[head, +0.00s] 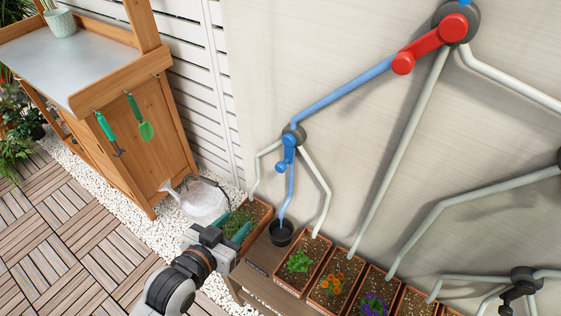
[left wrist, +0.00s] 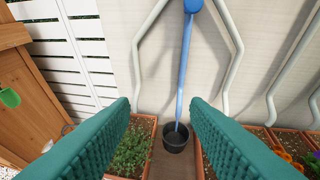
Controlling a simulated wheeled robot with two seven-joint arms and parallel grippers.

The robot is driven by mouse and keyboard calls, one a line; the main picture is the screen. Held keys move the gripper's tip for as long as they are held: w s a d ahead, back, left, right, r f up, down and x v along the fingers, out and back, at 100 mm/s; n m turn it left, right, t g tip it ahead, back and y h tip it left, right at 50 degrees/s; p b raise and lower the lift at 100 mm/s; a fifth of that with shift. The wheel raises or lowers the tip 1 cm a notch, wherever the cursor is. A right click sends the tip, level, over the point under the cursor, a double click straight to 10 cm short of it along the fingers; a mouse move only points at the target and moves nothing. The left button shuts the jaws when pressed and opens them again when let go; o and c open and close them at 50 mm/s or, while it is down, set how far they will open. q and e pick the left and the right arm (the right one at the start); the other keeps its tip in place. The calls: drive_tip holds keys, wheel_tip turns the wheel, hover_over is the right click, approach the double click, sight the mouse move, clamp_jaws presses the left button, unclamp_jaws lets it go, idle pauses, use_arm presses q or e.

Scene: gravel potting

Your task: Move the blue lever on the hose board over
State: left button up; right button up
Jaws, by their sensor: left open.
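The hose board (head: 330,60) is a pale upright panel with pipes and levers. The blue lever (head: 286,154) sits on a grey round valve (head: 297,132), its knob end pointing down and slightly left. A blue pipe runs into this valve from the upper right, and another blue pipe leads down to a black pot. In the left wrist view, a blue rounded part, apparently the lever's end (left wrist: 193,5), shows at the top edge. My left gripper (head: 234,223) has teal fingers, open and empty, below and left of the lever, apart from it. My right gripper is not in view.
A red lever (head: 432,43) sits on a valve at the upper right, a black one (head: 518,290) at the lower right. The black pot (head: 281,232) and planters (head: 298,262) stand below the board. A watering can (head: 203,203) is left of my gripper, near the wooden bench (head: 150,130).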

sight(279, 169)
use_arm(q)
drive_tip(key=w+d+r+m+t+h, duration=0.2)
drive_tip(key=d+r+t+h, duration=0.15)
drive_tip(key=r, duration=0.25)
drive_tip(key=shift+g+h, duration=0.35)
drive_tip(key=shift+h, duration=0.1)
drive_tip(key=p+x, duration=0.1)
drive_tip(key=x, duration=1.1)
drive_tip(key=shift+s+d+r+p, duration=0.1)
drive_tip(key=shift+s+d+p, duration=0.05)
drive_tip(key=shift+p, duration=0.25)
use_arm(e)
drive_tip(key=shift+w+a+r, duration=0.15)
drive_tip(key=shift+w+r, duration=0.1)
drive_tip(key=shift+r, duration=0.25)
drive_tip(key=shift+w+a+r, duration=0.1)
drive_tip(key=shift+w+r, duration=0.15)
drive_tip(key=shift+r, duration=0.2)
use_arm(q)
drive_tip(key=shift+c, duration=0.5)
clamp_jaws()
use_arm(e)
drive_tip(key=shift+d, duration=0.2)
